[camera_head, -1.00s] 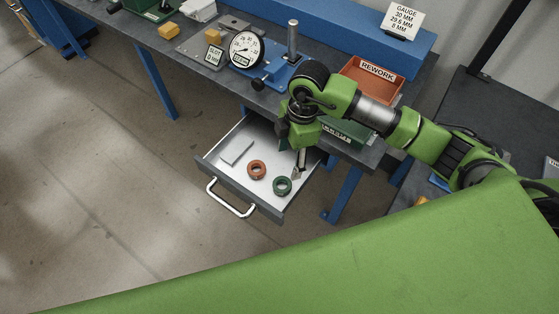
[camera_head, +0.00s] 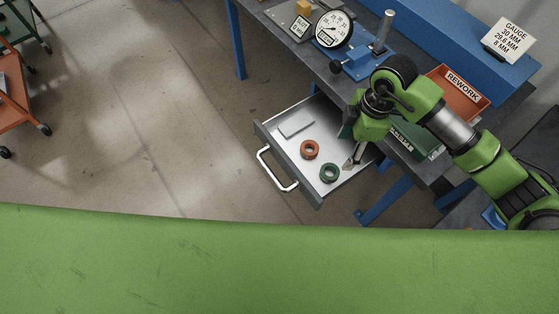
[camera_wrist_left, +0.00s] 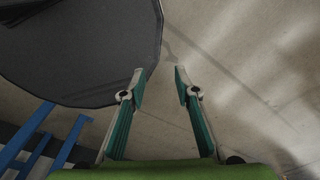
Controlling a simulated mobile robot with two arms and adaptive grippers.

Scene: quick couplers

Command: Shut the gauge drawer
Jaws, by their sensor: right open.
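The gauge drawer (camera_head: 296,163) stands open under the bench in the head view, with a white handle (camera_head: 276,170) on its front. An orange ring (camera_head: 310,149), a green ring (camera_head: 329,172) and a flat grey block (camera_head: 296,128) lie inside it. My right gripper (camera_head: 351,163) points down over the drawer's right part, near the green ring; it is open, and its fingers partly show. My left gripper (camera_wrist_left: 160,78) is open and empty in the left wrist view, above the floor. It is not in the head view.
A dial gauge (camera_head: 334,29) on a blue stand, an orange REWORK tray (camera_head: 459,93) and a green tray (camera_head: 414,139) are on the bench. A blue bench leg (camera_head: 386,201) stands right of the drawer. The floor before the handle is clear. A dark round surface (camera_wrist_left: 85,50) shows in the left wrist view.

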